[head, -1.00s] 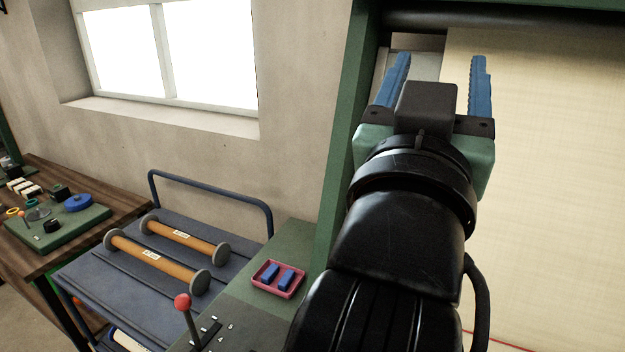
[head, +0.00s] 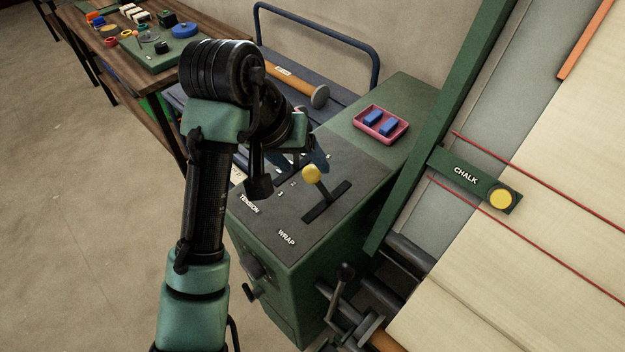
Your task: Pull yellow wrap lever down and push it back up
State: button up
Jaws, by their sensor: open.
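The wrap lever has a yellow ball knob (head: 311,174) on a short stem. It stands in a dark slot on the grey top of the green control box (head: 290,262), above the white "WRAP" label. My gripper (head: 306,160) is open, with its blue fingers just behind and left of the yellow knob in the picture. The fingers are partly hidden by my own wrist, and I cannot tell whether they touch the knob.
A "TENSION" label (head: 249,204) lies left of the wrap slot; my arm hides its lever. A pink tray (head: 382,124) with blue blocks sits behind. A green "CHALK" holder (head: 475,179) and cream cloth (head: 540,200) are at right. A blue cart (head: 372,65) stands behind.

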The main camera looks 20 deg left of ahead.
aim_at(315, 178)
jog(key=p+x, duration=0.1)
jog(key=x, duration=0.7)
jog(key=shift+w, duration=0.1)
grip_shut()
dwell(1.2)
